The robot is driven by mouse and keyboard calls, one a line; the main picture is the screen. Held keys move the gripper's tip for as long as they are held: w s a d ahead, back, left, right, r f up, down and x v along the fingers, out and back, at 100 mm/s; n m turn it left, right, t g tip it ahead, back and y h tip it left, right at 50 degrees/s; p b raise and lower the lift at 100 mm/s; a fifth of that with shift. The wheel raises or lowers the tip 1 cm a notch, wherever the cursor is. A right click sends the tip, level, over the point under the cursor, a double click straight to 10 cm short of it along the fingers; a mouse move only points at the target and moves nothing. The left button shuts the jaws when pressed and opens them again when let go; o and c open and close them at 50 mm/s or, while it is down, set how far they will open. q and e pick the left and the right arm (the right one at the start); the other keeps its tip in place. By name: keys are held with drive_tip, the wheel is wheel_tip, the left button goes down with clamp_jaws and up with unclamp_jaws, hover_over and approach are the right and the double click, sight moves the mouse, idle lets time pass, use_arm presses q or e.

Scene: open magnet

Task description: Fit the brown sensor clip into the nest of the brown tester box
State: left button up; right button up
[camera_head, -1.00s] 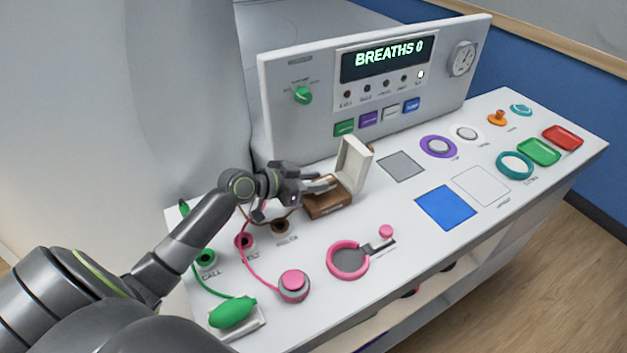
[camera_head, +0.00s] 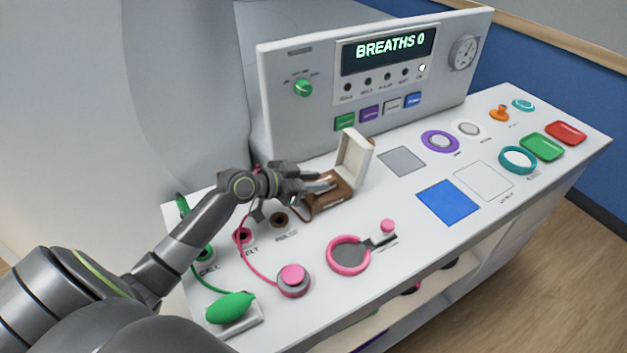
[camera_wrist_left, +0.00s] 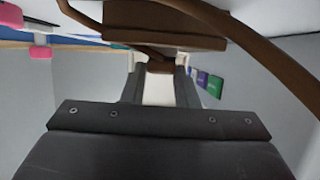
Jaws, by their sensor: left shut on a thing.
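The brown tester box (camera_head: 334,197) stands on the white bench in the head view, its pale lid (camera_head: 354,157) raised upright. My left gripper (camera_head: 322,184) is at the open box, fingertips over its near left part. In the wrist view its two dark fingers (camera_wrist_left: 160,88) are shut on a small brown piece, seemingly the sensor clip (camera_wrist_left: 159,66). In the head view the clip cannot be made out behind the fingers. A brown block, seemingly the tester box (camera_wrist_left: 165,38), fills the wrist view's top. Whether the clip touches the nest is hidden. My right gripper is not in view.
A brown cable (camera_wrist_left: 225,22) arches across the wrist view. The brown socket (camera_head: 279,220), pink ring (camera_head: 348,256), pink belt button (camera_head: 292,276) and green bulb (camera_head: 231,307) lie nearer. The console (camera_head: 375,70) stands behind, reading BREATHS 0.

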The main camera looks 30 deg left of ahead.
use_arm(q)
drive_tip(key=shift+f, duration=0.2)
drive_tip(key=o, duration=1.1)
drive_tip(key=shift+c, duration=0.2)
drive_tip(key=b+v, duration=0.1)
drive_tip(key=v, duration=1.6)
drive_tip(key=shift+s, duration=0.15)
drive_tip(key=shift+r, duration=0.15)
